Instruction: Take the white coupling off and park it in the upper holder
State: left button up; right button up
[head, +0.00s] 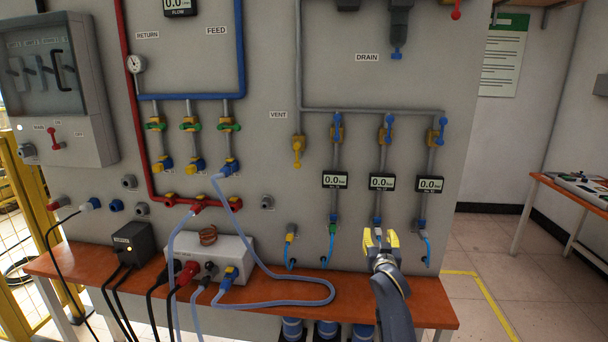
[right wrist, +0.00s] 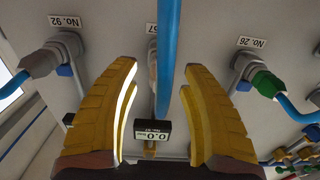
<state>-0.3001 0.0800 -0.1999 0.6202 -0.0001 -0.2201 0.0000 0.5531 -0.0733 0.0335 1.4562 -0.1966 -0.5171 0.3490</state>
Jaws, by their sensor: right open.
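The white coupling (head: 377,222) is on the middle drain line, below the middle gauge (head: 382,183). In the right wrist view the white coupling (right wrist: 152,66) is mostly behind its blue hose (right wrist: 168,50). My right gripper (head: 380,239) is open, just in front of and below the coupling. In the right wrist view its yellow fingers (right wrist: 158,78) stand on either side of the hose, with nothing clamped. Two bare grey fittings sit on the left of the panel, an upper one (head: 129,182) and a lower one (head: 142,209); I cannot tell whether the upper one is the holder. My left gripper is out of view.
Neighbouring lines carry a green coupling (right wrist: 266,84) and a blue-marked coupling (right wrist: 64,70), close on both sides. A loose pale hose (head: 300,302) lies on the orange bench (head: 430,312). A grey box (head: 205,258) with plugs and cables stands on the bench's left.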

aim_at(379, 237)
jog(key=shift+w+d, duration=0.15)
jog(key=shift+w, duration=1.1)
dwell(0.4)
grip_shut()
dwell(0.4)
jog(key=shift+s, duration=0.1)
jog(key=shift+s+a, duration=0.2)
jog(key=shift+s, duration=1.2)
jog(key=shift+s+a, duration=0.2)
jog(key=shift+s, duration=1.15)
jog(key=shift+s, duration=0.1)
